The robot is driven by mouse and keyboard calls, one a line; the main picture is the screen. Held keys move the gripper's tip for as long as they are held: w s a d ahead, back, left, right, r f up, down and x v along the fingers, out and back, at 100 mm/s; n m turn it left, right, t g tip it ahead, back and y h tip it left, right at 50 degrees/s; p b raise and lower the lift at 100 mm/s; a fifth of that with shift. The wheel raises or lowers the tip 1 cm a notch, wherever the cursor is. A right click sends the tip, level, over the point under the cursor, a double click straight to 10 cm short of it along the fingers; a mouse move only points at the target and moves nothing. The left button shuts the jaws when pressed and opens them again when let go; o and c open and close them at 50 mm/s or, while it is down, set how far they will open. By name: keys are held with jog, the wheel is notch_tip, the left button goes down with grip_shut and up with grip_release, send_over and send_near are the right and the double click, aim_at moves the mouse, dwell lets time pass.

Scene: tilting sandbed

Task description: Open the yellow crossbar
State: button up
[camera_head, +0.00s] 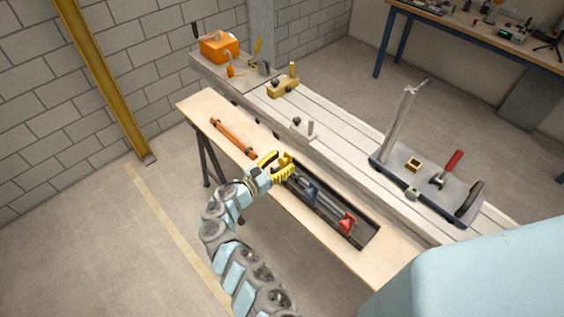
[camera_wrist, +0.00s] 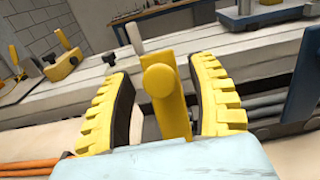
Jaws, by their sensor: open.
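My gripper (camera_head: 275,166) has two yellow toothed fingers with dark inner pads, and it is at the left end of the slot in the wooden bench top. In the wrist view my gripper (camera_wrist: 163,75) is open, one finger on each side of the yellow crossbar (camera_wrist: 175,110). The crossbar shows as a yellow bar with a rounded knob facing the camera. Gaps show between the bar and both pads. In the head view the crossbar is mostly hidden by the gripper. Its lower part is hidden in the wrist view.
A blue crossbar (camera_head: 311,191) and a red one (camera_head: 347,222) lie across the cables in the slot. Orange cables (camera_head: 233,138) lie left. A white plank bench (camera_head: 335,144) with tools runs behind.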

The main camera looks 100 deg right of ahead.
aim_at(280, 163)
grip_shut()
jog(key=shift+w+a+f+b, duration=0.2)
jog(key=shift+f+b, duration=0.1)
jog(key=shift+b, duration=0.65)
jog(key=w+g+h+b, duration=0.1)
jog(key=b, duration=0.3)
jog(key=w+a+g+h+b, duration=0.1)
jog(key=g+b, duration=0.1)
jog(key=b, duration=0.2)
jog(key=shift+a+f+b, duration=0.1)
jog(key=shift+f+b, duration=0.1)
jog(key=shift+b, duration=0.1)
jog(key=shift+w+r, duration=0.1)
